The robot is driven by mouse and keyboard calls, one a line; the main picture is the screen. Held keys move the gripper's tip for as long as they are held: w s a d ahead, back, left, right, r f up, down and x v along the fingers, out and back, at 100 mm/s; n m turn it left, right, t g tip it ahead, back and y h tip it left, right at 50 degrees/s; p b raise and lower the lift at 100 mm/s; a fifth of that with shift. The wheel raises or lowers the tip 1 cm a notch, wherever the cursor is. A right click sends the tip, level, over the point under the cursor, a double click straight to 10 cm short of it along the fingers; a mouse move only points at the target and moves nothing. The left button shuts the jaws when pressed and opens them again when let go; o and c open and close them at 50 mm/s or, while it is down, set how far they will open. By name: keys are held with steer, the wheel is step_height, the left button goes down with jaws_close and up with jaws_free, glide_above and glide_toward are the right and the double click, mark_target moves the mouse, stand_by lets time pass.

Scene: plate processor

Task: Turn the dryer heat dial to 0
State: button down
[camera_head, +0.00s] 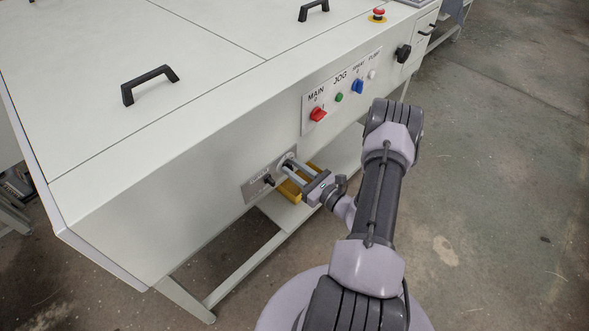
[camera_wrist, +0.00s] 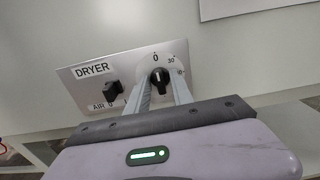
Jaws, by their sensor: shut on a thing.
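The DRYER panel (camera_wrist: 88,83) is a grey plate on the front of the white machine, and it also shows in the head view (camera_head: 253,190). The black heat dial (camera_wrist: 158,78) sits at its right on a white scale marked 0 and 30. Its white mark appears to point up, toward the 0. My gripper (camera_wrist: 162,89) has one finger on each side of the dial and is shut on it. In the head view, my gripper (camera_head: 286,168) reaches the panel from the right and mostly hides the dial.
The black AIR knob (camera_wrist: 112,90) stands just left of the heat dial. Higher on the machine are the red MAIN switch (camera_head: 318,114), green JOG button (camera_head: 339,97) and blue switch (camera_head: 358,87). A yellow object (camera_head: 290,190) lies below my gripper. Open floor lies to the right.

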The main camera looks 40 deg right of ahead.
steer(key=c, duration=1.5)
jaws_free()
steer(key=shift+s, duration=0.1)
steer(key=s+p, duration=0.1)
steer(key=s, duration=0.4)
steer(key=s+d+p, duration=0.1)
steer(key=s, duration=0.5)
steer(key=s+p, duration=0.2)
steer(key=s, duration=0.4)
steer(key=shift+s+d, duration=0.15)
steer(key=shift+r, duration=0.1)
